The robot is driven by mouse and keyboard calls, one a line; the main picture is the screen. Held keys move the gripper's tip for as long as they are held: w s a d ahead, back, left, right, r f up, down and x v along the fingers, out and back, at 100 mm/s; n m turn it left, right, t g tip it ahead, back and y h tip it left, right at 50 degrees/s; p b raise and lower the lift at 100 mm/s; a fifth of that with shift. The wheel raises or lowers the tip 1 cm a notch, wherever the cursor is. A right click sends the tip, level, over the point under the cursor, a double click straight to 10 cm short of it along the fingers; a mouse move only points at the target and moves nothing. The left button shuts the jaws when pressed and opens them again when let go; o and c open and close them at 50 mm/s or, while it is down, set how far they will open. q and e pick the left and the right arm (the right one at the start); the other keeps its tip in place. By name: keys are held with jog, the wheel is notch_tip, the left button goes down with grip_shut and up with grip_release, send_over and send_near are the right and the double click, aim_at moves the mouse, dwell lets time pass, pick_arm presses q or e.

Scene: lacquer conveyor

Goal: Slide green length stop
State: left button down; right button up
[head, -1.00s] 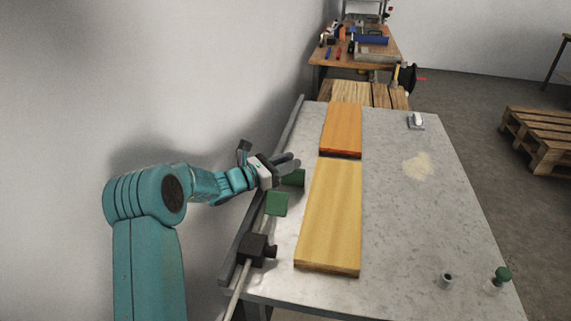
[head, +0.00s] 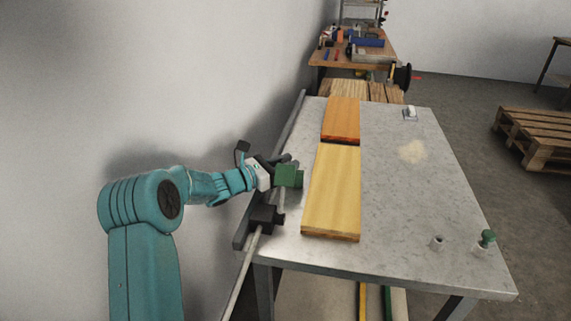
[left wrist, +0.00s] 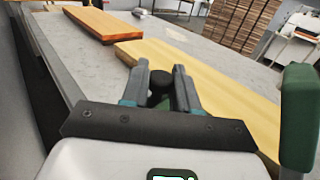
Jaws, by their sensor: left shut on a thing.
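The green length stop (head: 289,175) stands at the left edge of the grey table, beside the yellow board (head: 332,195). My left gripper (head: 283,160) is at the stop's far side, partly hidden by its green plate. In the left wrist view the fingers (left wrist: 163,76) are shut around a green part with a dark round knob (left wrist: 160,87) between them. The stop's green plate (left wrist: 299,118) also stands large at the right of that view. My right gripper is not in view.
A black block (head: 265,218) sits on the rail nearer than the stop. An orange board (head: 341,119) lies beyond the yellow one. A green-topped knob (head: 487,238) and a small metal cylinder (head: 437,242) stand at the right. The table's middle right is clear apart from pale dust.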

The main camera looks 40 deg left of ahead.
pick_arm(q)
jog(key=shift+f, duration=0.1)
jog(key=c, duration=0.9)
grip_release()
jog(key=shift+w, duration=0.2)
jog(key=shift+s, duration=0.15)
jog(key=v, duration=1.1)
jog(key=shift+s+a+b, duration=0.2)
jog(key=shift+s+b, duration=0.1)
jog(key=shift+s, duration=0.05)
